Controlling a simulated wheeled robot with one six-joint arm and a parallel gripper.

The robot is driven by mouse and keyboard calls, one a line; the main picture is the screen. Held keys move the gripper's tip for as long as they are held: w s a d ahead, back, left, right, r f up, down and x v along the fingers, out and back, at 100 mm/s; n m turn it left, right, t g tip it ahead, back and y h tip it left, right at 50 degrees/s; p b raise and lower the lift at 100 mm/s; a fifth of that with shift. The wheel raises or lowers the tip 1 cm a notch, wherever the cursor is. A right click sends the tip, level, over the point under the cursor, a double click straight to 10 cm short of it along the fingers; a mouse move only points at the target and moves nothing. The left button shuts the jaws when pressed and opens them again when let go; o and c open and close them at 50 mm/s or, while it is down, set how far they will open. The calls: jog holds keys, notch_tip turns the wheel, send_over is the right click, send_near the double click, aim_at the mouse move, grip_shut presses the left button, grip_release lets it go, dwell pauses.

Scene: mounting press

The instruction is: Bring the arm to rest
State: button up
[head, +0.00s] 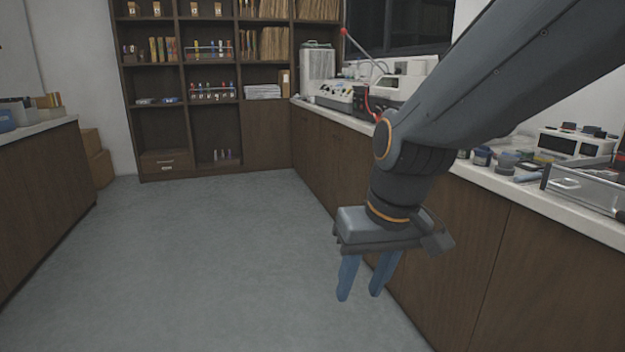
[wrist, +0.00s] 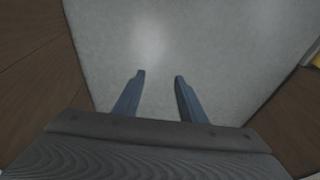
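My gripper (head: 359,294) hangs pointing down over the grey floor in the head view, in front of the right counter's wooden cabinets. Its two blue fingers are apart with nothing between them. In the wrist view my gripper (wrist: 161,75) also shows both fingers spread, with only bare floor (wrist: 215,40) beyond. My arm comes in from the upper right and bends downward above the counter's front edge.
The right counter (head: 530,197) carries lab machines, small jars and a metal tray (head: 580,187). A long lever with a red knob (head: 344,32) rises at its far end. A shelf unit (head: 215,90) stands at the back, another counter (head: 40,127) at left. The floor between is clear.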

jog(key=s+d+f+g+h, duration=0.1)
jog(key=s+d+f+g, duration=0.15)
jog(key=s, duration=0.75)
jog(key=d+r+m+p, duration=0.3)
jog(key=d+r+p, duration=0.6)
jog(key=p, duration=0.9)
jog(key=shift+w+r+h+p, duration=0.25)
jog(key=shift+r+h+p, duration=0.05)
jog(key=shift+r, duration=0.05)
jog(key=shift+c, duration=0.9)
